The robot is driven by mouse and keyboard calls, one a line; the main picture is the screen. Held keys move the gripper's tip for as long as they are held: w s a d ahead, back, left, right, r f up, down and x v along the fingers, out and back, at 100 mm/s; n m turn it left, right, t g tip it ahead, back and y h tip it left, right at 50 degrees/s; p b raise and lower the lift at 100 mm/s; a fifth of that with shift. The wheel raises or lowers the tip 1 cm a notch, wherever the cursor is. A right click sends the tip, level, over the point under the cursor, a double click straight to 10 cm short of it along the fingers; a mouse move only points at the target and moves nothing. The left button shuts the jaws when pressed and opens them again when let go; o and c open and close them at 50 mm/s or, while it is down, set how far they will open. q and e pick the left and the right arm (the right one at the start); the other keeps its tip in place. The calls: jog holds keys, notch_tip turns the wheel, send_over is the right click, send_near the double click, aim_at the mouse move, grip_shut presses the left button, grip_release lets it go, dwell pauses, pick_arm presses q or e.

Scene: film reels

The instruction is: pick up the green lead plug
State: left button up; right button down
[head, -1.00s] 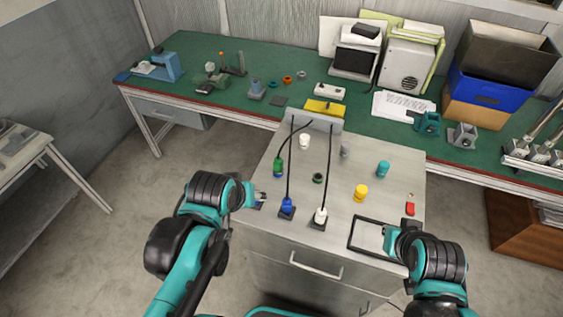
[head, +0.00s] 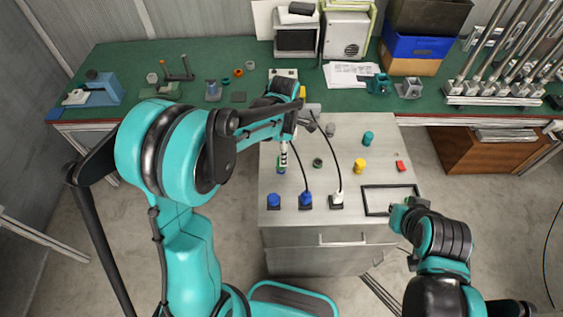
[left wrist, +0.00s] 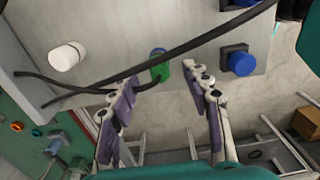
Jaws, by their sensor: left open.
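The green lead plug (head: 281,169) stands near the left edge of the grey cabinet top (head: 380,135), partly hidden by my left gripper in the head view. In the left wrist view the green plug (left wrist: 160,66) shows just beyond the fingertips, with a black cable passing across it. My left gripper (head: 284,151) is over the plug; in the wrist view its two fingers (left wrist: 163,84) are spread, with nothing held between them. My right gripper (head: 402,206) is at the cabinet's front right, by a black frame (head: 365,200); its fingers are too small to read.
A yellow piece (head: 360,166), a teal piece (head: 368,138) and a red piece (head: 401,166) stand to the right.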

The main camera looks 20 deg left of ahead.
pick_arm(q)
jog(key=f, duration=0.2)
jog(key=f+b, duration=0.1)
jog(key=f, duration=0.3)
jog(key=shift+a, duration=0.4)
jog(key=shift+f, duration=0.25)
grip_shut()
